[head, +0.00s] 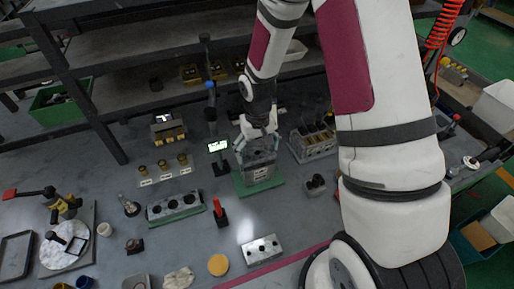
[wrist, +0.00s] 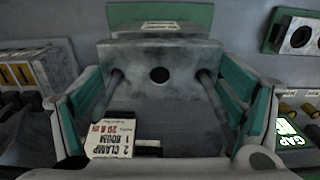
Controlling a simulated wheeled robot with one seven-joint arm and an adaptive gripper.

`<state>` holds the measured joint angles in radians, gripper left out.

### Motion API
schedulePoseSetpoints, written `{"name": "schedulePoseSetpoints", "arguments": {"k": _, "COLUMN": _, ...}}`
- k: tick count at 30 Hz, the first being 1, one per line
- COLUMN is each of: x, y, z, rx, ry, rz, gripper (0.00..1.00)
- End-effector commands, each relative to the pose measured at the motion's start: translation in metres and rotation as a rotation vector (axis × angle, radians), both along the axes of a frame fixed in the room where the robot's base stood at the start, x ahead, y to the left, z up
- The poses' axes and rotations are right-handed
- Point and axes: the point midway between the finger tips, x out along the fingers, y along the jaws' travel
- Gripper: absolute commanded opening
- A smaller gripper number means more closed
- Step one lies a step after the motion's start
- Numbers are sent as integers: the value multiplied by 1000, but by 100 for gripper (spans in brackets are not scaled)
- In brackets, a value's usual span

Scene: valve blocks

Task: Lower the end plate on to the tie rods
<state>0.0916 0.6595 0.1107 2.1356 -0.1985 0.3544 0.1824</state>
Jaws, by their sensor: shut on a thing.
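My gripper (head: 257,138) points down over the green fixture base (head: 244,188) in the middle of the bench. In the wrist view, the teal-padded fingers of my gripper (wrist: 160,88) stand on either side of a grey metal end plate (wrist: 165,108) and are shut on it. A white clamp label (wrist: 112,138) covers part of the near side. Whether the plate touches the rods is hidden.
A small lit display (head: 218,146) stands close left of the fixture. A grey block with several bores (head: 312,145) stands to the right. Shelving is behind.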

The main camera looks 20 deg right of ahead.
Motion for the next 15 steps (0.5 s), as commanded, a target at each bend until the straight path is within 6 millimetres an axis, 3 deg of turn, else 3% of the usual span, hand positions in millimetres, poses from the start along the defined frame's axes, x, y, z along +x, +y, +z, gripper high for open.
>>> {"name": "schedulePoseSetpoints", "arguments": {"k": 15, "x": 0, "y": 0, "z": -12, "rx": 0, "ry": 0, "rz": 0, "gripper": 50}}
